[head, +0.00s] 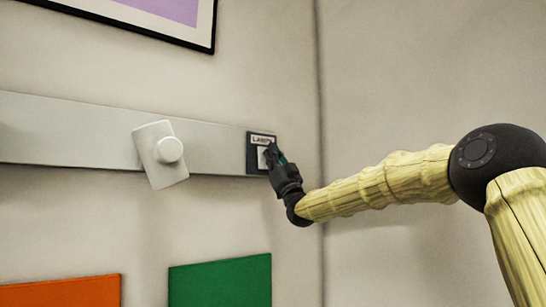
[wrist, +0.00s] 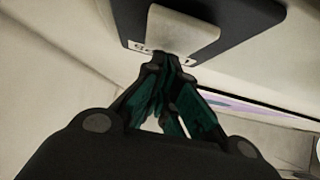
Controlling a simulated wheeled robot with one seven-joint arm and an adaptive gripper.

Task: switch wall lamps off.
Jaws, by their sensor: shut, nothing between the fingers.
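A dark switch plate labelled "LAMPS" (head: 254,140) sits at the right end of a grey wall strip, close to the room corner. It has a pale rocker, partly hidden behind my gripper (head: 268,150). In the wrist view the pale rocker (wrist: 184,28) shows on the dark plate (wrist: 245,14). No lamp is clearly in view.
A white tilted plate with a round knob (head: 170,149) is on the grey strip (head: 60,130) to the left. A framed picture (head: 212,25) hangs above. Green (head: 220,282) and orange (head: 60,292) panels are below. The right wall is bare.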

